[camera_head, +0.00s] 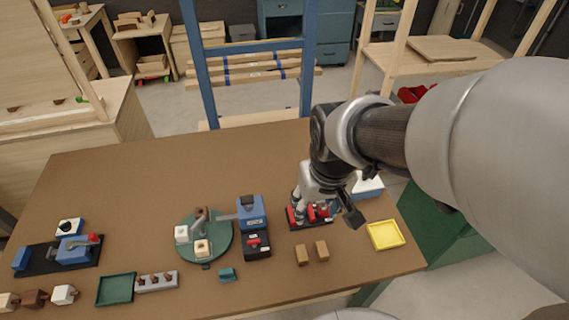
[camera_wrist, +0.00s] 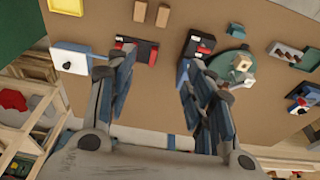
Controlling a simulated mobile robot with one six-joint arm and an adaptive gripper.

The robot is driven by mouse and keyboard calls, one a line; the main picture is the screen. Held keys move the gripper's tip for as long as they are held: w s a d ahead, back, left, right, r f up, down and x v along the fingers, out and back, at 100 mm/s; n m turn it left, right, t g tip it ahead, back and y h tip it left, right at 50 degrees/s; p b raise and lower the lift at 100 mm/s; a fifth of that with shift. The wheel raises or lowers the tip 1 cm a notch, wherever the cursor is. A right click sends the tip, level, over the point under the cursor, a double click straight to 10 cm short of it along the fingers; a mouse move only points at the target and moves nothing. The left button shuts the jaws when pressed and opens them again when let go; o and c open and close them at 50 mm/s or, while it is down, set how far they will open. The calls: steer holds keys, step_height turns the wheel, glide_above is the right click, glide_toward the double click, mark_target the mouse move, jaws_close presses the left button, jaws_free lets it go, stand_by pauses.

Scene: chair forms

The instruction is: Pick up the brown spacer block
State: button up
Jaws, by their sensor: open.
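Two small brown blocks stand side by side near the front right of the brown table, the left one (camera_head: 302,255) and the right one (camera_head: 321,250). They look alike, and I cannot tell which is called the spacer. Both also show at the top of the wrist view, one block (camera_wrist: 140,11) beside the other block (camera_wrist: 163,16). My gripper (camera_head: 326,208) is open and empty, above the table behind the blocks and apart from them. In the wrist view its spread fingers (camera_wrist: 156,64) lie below the blocks. A darker brown block (camera_head: 35,298) sits at the far left.
A black base with red parts (camera_head: 297,222) is beneath my gripper. A yellow tray (camera_head: 385,235) lies right of the blocks. A blue fixture (camera_head: 251,212) and green turntable (camera_head: 222,240) stand left. A green tray (camera_head: 116,289) lies farther left. Table in front of the blocks is clear.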

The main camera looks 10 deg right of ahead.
steer(key=w+f+g, duration=0.2)
steer(key=w+f, duration=0.3)
steer(key=f, duration=1)
steer(key=b, duration=0.3)
glide_above(302, 253)
steer(key=f, duration=1.2)
steer(key=shift+w+d+f, duration=0.1)
steer(key=shift+w, duration=0.3)
steer(key=f, duration=0.1)
steer(key=f+b, duration=0.1)
steer(key=f, duration=0.1)
steer(key=f+b, duration=0.1)
steer(key=f, duration=0.1)
steer(key=shift+s+f, duration=0.15)
steer(key=shift+s, duration=0.15)
steer(key=shift+c, duration=0.5)
steer(key=c, duration=1)
